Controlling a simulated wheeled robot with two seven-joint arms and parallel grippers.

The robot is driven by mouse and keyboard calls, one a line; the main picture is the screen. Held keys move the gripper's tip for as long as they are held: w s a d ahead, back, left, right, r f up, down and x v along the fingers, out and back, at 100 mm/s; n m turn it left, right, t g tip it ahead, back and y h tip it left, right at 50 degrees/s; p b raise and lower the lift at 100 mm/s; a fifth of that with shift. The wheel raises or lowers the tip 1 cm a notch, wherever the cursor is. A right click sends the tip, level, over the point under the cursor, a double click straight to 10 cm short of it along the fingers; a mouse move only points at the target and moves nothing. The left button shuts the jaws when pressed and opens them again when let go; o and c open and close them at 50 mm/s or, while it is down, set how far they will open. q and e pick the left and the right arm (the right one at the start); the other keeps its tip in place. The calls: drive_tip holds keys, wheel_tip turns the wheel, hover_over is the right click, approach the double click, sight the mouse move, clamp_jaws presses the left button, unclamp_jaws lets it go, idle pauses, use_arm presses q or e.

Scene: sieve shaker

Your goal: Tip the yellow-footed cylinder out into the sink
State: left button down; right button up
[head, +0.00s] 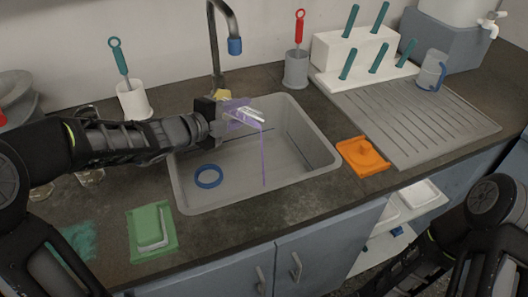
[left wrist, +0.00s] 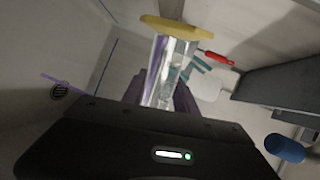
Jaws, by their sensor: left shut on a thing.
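My left gripper (head: 236,115) is over the sink (head: 183,193), shut on the clear cylinder (head: 250,112). The cylinder is tipped, its mouth to the right and its yellow foot (head: 221,93) up to the left. A thin purple stream (head: 263,155) falls from the mouth into the sink. In the left wrist view the cylinder (left wrist: 168,72) sits between the fingers, with some purple showing along it, and its yellow foot (left wrist: 178,27) is at the top. My right gripper is out of view; only parts of that arm show at the lower right.
A blue ring (head: 208,177) lies in the sink. The tap (head: 217,45) rises behind the cylinder. An orange item (head: 363,156) sits right of the sink, beside the ribbed drainboard (head: 400,125). A green tray (head: 135,240) lies at the front left.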

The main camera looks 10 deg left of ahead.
use_arm(q)
drive_tip(key=shift+s+d+f+m+y+b, duration=0.15)
drive_tip(key=shift+m+b, duration=0.15)
drive_tip(key=shift+b, duration=0.45)
drive_tip(key=shift+w+f+m+y+b, duration=0.15)
drive_tip(key=shift+m+b, duration=0.15)
drive_tip(key=shift+b, duration=0.4)
drive_tip(key=r+p, duration=0.1)
drive_tip(key=p, duration=0.1)
drive_tip(key=n+p, duration=0.1)
drive_tip(key=p, duration=0.2)
drive_tip(key=shift+a+r+n+h+p, duration=0.2)
drive_tip(key=shift+r+n+h+p, duration=0.1)
drive_tip(key=shift+r+h+p, duration=0.1)
drive_tip(key=shift+f+b, duration=0.5)
drive_tip(key=shift+b, duration=0.1)
drive_tip(key=shift+r, duration=0.1)
